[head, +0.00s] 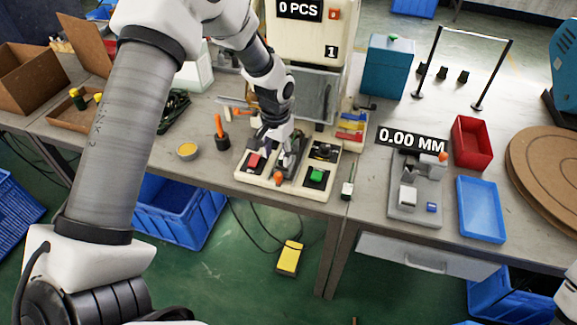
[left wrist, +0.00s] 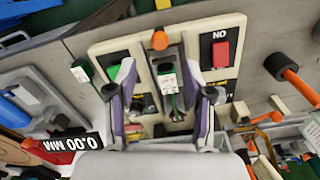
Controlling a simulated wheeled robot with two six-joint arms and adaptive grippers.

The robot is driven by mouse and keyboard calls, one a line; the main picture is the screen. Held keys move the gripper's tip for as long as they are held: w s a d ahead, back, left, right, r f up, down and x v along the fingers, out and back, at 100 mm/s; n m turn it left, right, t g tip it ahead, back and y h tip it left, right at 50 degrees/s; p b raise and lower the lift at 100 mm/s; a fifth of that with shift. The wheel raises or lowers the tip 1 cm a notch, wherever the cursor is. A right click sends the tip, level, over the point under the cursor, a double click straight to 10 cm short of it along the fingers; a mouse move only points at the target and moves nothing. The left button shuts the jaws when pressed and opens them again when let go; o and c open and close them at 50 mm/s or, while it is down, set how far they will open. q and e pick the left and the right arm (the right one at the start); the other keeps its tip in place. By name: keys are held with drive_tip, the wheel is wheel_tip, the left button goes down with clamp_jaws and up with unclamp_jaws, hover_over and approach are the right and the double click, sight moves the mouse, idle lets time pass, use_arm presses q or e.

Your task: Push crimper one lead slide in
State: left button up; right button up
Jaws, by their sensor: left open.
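Crimper one (head: 305,45) stands at the back of the table, with a "1" and a "0 PCS" display. Its cream base plate (head: 300,188) carries a red block on the left and a green block on the right. The grey lead slide (left wrist: 178,52) runs between them, with an orange knob (head: 278,179) at its front end. A small white-and-green piece (left wrist: 168,82) shows on the slide. My left gripper (head: 282,152) is over the slide. In the left wrist view its fingers (left wrist: 165,97) are apart, one on each side of the slide; contact is unclear.
The red block (left wrist: 221,53) is marked NO. An orange-handled tool (head: 220,130) and a yellow dish (head: 187,150) lie to the left. A gauge (head: 415,190) reading 0.00 MM, a red bin (head: 472,142) and a blue tray (head: 481,210) are to the right.

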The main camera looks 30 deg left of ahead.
sight(278, 173)
use_arm(q)
wheel_tip(278, 173, down, 7)
drive_tip(key=shift+w+d+r+p, duration=0.1)
drive_tip(key=shift+w+r+p, duration=0.1)
drive_tip(key=shift+p, duration=0.4)
drive_tip(key=shift+s+f, duration=0.15)
drive_tip(key=shift+f, duration=0.25)
drive_tip(key=shift+c, duration=0.3)
clamp_jaws()
